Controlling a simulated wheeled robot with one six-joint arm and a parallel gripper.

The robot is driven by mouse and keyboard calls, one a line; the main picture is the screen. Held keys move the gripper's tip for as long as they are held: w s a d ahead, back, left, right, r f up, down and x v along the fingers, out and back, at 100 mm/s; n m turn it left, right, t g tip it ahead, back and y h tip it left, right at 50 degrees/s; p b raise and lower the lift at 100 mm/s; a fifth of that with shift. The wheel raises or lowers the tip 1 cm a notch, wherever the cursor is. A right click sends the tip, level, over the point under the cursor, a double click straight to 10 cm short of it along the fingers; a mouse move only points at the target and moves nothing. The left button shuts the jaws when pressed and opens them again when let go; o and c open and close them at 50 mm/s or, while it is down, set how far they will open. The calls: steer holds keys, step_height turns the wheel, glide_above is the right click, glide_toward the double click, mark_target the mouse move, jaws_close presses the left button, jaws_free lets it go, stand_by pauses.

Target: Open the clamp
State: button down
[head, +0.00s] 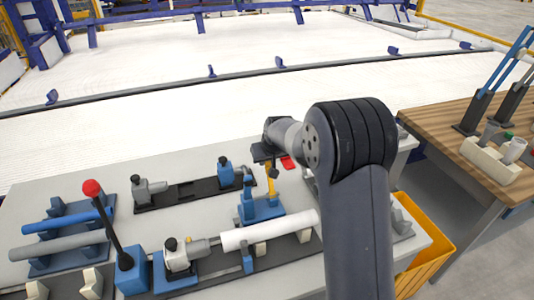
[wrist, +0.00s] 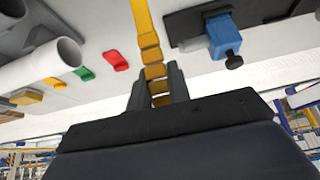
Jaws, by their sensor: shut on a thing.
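The clamp is a blue base (head: 262,208) with an upright yellow lever (head: 272,184), near the middle of the grey table in the head view. My gripper (head: 268,162) is at the lever's top end. In the wrist view my gripper (wrist: 158,88) has its two dark fingers on either side of the yellow segmented lever (wrist: 149,40) and is shut on it. The lever runs away from the fingers toward the top of that view. The clamp's blue base is not clearly visible in the wrist view. My arm hides part of the table to the right.
A white pipe (head: 270,231) lies in a fixture just in front of the clamp. A red-knobbed lever (head: 92,188) stands at left, near a blue pipe (head: 70,220) and a grey pipe (head: 60,246). A dark rail (head: 190,191) lies behind-left. A yellow bin (head: 432,255) is at right.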

steer(key=shift+w+a+f+g+h+p, duration=0.15)
steer(key=shift+w+f+g+p, duration=0.2)
steer(key=shift+g+p, duration=0.3)
steer(key=shift+w+a+f+g+h+p, duration=0.15)
steer(key=shift+w+g+p, duration=0.3)
steer(key=shift+p, duration=0.35)
steer(key=shift+d, duration=0.1)
steer(key=c, duration=1.3)
jaws_free()
steer(key=shift+f, duration=0.1)
steer(key=shift+c, duration=0.2)
step_height(320, 180, up, 10)
steer(key=b, duration=0.2)
glide_above(268, 166)
steer(key=shift+d, duration=0.1)
